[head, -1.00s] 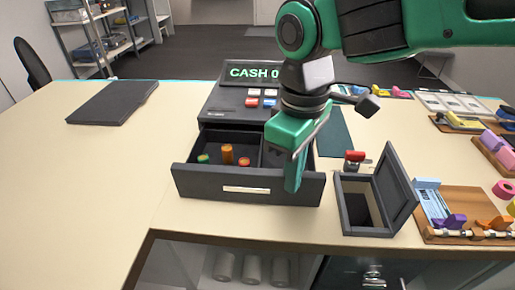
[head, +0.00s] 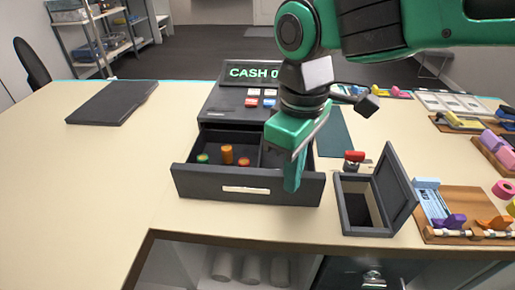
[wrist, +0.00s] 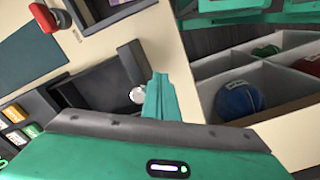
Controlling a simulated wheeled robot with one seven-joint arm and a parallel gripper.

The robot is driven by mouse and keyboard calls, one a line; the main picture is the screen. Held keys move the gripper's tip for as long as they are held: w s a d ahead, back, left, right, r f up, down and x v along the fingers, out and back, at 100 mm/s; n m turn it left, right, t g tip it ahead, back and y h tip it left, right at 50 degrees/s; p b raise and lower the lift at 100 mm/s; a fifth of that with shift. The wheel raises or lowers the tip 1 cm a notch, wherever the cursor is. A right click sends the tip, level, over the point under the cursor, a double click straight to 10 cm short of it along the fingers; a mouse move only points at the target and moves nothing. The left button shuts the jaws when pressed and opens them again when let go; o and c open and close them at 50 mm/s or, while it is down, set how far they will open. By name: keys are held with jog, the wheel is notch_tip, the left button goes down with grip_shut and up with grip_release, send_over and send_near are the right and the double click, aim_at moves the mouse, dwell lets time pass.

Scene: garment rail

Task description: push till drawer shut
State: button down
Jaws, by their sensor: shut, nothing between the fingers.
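The till drawer (head: 215,181) is dark grey and stands open, pulled out toward me from the cash register (head: 228,105). A pale label (head: 247,189) is on its front. Stacks of coloured tokens (head: 227,154) are in its left part. My gripper (head: 292,184) is shut and empty, pointing down at the outer side of the drawer front, right of the label. In the wrist view the green fingers (wrist: 160,98) are beside the drawer front (wrist: 131,62). I cannot tell whether they touch it. My gripper hides part of the drawer's right side.
A small dark box (head: 362,205) with a raised lid stands close to the right of the drawer. A wooden tray (head: 460,203) is farther right. A dark flat slab (head: 112,102) lies at the left. The counter left of the drawer is clear.

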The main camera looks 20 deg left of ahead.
jog(key=w+a, duration=0.4)
jog(key=w, duration=1.2)
jog(key=shift+w, duration=0.2)
dwell(1.2)
jog(key=shift+r, duration=0.1)
notch_tip(320, 180, up, 8)
jog(key=s, duration=0.1)
jog(key=shift+s+d, duration=0.2)
dwell(0.8)
